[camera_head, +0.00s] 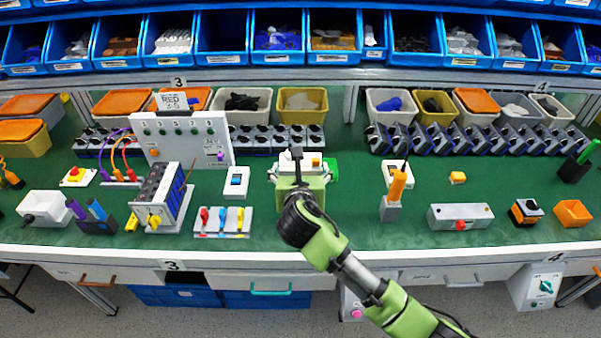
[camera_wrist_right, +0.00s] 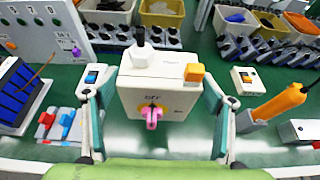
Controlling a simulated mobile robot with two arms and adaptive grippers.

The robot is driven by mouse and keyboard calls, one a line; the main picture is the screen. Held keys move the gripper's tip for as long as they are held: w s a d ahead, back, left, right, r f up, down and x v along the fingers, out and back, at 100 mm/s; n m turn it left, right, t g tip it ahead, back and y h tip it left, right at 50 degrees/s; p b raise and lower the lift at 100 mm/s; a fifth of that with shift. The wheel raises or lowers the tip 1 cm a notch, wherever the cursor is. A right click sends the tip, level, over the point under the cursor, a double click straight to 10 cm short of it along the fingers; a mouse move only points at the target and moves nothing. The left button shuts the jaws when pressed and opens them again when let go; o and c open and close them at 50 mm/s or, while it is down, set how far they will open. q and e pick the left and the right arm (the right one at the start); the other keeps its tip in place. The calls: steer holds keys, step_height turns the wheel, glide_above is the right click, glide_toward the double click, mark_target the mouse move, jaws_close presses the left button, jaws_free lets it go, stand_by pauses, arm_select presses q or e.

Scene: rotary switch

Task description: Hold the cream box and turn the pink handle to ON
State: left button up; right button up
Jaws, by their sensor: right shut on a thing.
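The cream box (camera_wrist_right: 160,84) stands upright in the middle of the right wrist view, with an orange block and a dark-tipped post on top. The pink handle (camera_wrist_right: 152,116) is on its front face, on a yellow plate, and points roughly up and down. Markings around it are too small to read. My right gripper (camera_wrist_right: 158,98) is shut on the cream box, with one finger at each side. In the head view the gripper (camera_head: 302,182) largely covers the box (camera_head: 305,161), and the handle is hidden. My left gripper is not in view.
A small blue-switch box (camera_head: 236,183) and a tray of coloured levers (camera_head: 221,222) stand left of the cream box. An orange-handled device (camera_head: 396,190) stands to the right. Bare green table (camera_head: 345,215) lies between them. Bins line the back.

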steer(key=shift+w, duration=0.1)
stand_by(0.3)
steer(key=shift+f+b, duration=0.9)
steer(key=shift+f, duration=1.6)
steer(key=shift+f+b, duration=1.6)
steer(key=shift+f, duration=2)
steer(key=shift+f, duration=0.3)
